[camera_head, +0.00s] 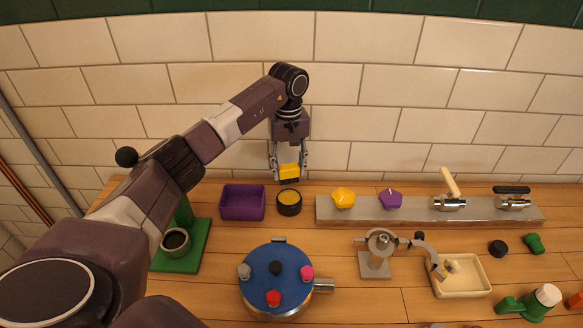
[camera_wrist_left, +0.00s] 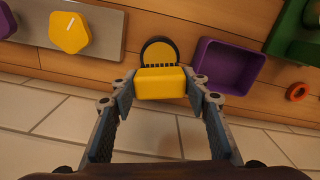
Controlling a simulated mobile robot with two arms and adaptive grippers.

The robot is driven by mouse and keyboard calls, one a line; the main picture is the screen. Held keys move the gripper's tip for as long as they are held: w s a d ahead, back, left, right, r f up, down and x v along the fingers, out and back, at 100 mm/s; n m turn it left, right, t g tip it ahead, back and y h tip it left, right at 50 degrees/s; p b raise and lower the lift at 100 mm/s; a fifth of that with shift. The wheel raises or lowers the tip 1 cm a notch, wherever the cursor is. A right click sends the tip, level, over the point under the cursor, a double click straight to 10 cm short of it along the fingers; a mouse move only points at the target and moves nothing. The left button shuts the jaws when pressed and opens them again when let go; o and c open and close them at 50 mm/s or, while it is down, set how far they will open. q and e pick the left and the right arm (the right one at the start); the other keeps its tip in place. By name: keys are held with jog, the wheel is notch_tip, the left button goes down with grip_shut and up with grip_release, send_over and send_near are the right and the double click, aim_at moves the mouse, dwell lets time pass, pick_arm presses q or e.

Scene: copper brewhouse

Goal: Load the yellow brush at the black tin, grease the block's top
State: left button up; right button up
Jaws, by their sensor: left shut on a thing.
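My left gripper (camera_head: 289,172) points down near the tiled wall and is shut on the yellow brush (camera_head: 289,170). In the left wrist view the yellow brush (camera_wrist_left: 160,84) sits between the fingertips, with a row of dark bristles along its far edge. The black tin (camera_head: 289,209), with a yellow fill, stands on the wooden counter just below the brush. In the left wrist view the black tin (camera_wrist_left: 145,46) is partly hidden behind the brush. I cannot tell whether the bristles touch the fill. No thing is clearly the block. My right gripper is out of view.
A purple tray (camera_head: 243,215) stands left of the tin. A grey bar (camera_head: 420,211) with yellow and purple knobs and two taps lies to the right. A blue-topped round vessel (camera_head: 262,270), a green stand (camera_head: 198,250) and a cream tray (camera_head: 480,291) stand nearer.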

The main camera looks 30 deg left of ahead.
aim_at(289, 182)
pick_arm(q)
jog(key=shift+d+f+b, duration=0.1)
jog(key=shift+f+b, duration=0.35)
jog(key=shift+f, duration=0.4)
jog(key=shift+f+b, duration=1.1)
jog(key=shift+f, duration=0.9)
jog(key=shift+f+b, duration=0.3)
jog(key=shift+f, duration=0.05)
jog(key=shift+s+f, duration=0.1)
jog(key=shift+f, duration=0.05)
